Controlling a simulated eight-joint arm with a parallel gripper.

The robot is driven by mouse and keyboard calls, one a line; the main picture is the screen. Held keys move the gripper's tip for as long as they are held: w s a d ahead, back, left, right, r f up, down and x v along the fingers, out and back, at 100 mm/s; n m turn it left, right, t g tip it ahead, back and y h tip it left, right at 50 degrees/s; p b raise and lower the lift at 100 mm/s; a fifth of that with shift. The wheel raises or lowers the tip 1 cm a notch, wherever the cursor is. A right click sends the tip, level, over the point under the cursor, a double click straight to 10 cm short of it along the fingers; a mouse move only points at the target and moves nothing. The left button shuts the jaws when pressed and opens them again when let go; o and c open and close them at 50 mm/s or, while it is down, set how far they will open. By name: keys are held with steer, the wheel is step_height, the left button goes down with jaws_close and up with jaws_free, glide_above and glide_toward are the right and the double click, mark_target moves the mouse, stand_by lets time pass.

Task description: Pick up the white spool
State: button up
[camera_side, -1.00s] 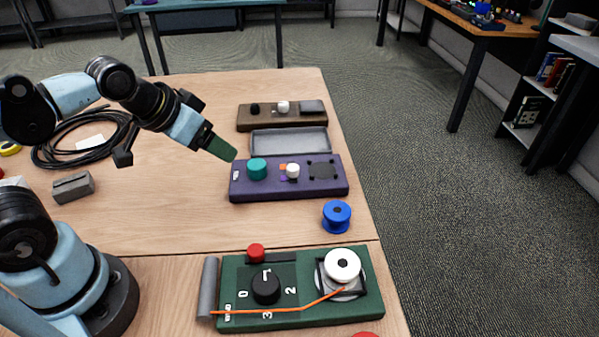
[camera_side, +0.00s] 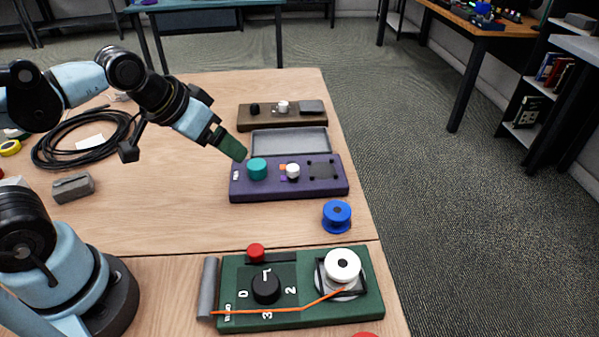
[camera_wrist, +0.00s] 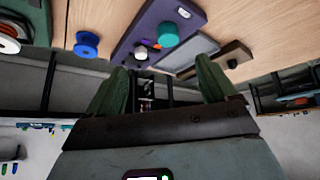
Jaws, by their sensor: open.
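The white spool (camera_side: 342,265) sits in the square holder at the right end of the green box (camera_side: 374,301), with an orange cable (camera_side: 262,312) running left from below it. In the wrist view the white spool (camera_wrist: 8,44) shows at the upper left edge, partly cut off. My gripper (camera_side: 238,152) is in the air by the left end of the purple box, well away from the spool. In the wrist view my gripper (camera_wrist: 165,85) has its two green fingers apart with nothing between them.
A blue spool (camera_side: 337,215) stands between the purple box (camera_side: 290,192) and the green box. A brown box (camera_side: 283,119) lies farther back. A black cable coil (camera_side: 85,140) and a grey block (camera_side: 73,187) are at the left. The table's right edge is close to the boxes.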

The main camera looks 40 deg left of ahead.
steer(key=w+d+r+n+g+h, duration=0.1)
steer(key=d+r+g, duration=0.1)
steer(key=d, duration=0.5)
steer(key=w+d+r+n+g, duration=0.1)
steer(key=w+d+r+g, duration=0.1)
steer(key=d, duration=0.5)
steer(key=n+g+y, duration=0.1)
steer(key=n+g, duration=0.1)
steer(key=g, duration=0.1)
glide_above(342, 263)
steer(key=f, duration=0.7)
steer(key=shift+w+d, duration=0.15)
steer(key=shift+d, duration=0.25)
steer(key=shift+a+f, duration=0.2)
steer(key=shift+f, duration=1.2)
steer(key=shift+a+f, duration=0.2)
steer(key=shift+f, duration=1.2)
steer(key=c, duration=1.2)
steer(key=shift+r, duration=0.15)
